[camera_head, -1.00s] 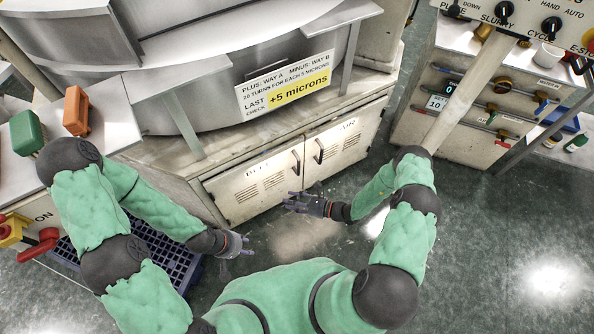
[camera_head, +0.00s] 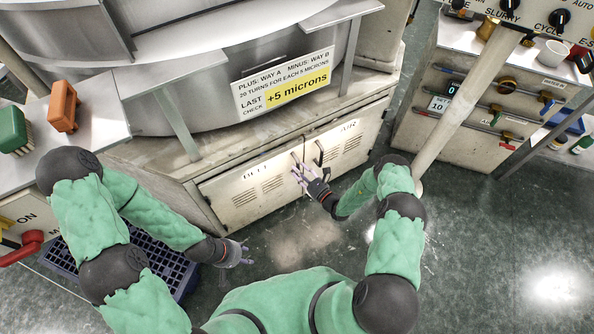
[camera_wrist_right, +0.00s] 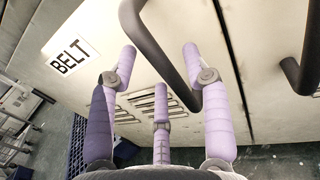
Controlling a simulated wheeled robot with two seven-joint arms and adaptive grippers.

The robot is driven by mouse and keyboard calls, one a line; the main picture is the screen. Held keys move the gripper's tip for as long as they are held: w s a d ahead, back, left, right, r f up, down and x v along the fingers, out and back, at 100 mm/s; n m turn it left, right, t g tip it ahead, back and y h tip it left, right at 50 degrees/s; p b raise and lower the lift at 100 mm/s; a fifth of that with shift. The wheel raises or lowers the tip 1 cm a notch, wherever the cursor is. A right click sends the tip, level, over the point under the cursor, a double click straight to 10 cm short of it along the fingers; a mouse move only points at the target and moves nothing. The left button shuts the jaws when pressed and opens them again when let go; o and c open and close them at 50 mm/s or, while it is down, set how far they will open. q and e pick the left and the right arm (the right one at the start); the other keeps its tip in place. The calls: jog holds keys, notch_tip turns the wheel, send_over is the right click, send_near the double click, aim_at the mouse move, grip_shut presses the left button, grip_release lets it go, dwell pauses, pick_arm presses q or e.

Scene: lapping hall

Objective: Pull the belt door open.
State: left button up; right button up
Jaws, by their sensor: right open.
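The belt door (camera_head: 232,203) is the left of two off-white cabinet doors below the machine and looks shut. Its label BELT (camera_wrist_right: 72,57) is readable in the right wrist view. Its dark bar handle (camera_wrist_right: 168,52) passes between the spread fingertips of my right gripper (camera_wrist_right: 160,62), with no clear contact. In the head view my right gripper (camera_head: 306,176) is open at that handle and partly covers it. My left gripper (camera_head: 238,256) hangs low over the floor, away from the door, with fingers spread and empty.
The AIR door (camera_head: 350,150) with its own handle (camera_head: 319,153) adjoins on the right. A blue crate (camera_head: 165,262) stands on the floor at left. A control cabinet (camera_head: 465,115) stands at right with a slanted post before it. The floor before the doors is clear.

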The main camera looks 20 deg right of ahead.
jog(key=shift+x, duration=0.9)
grip_shut()
jog(key=shift+s, duration=0.1)
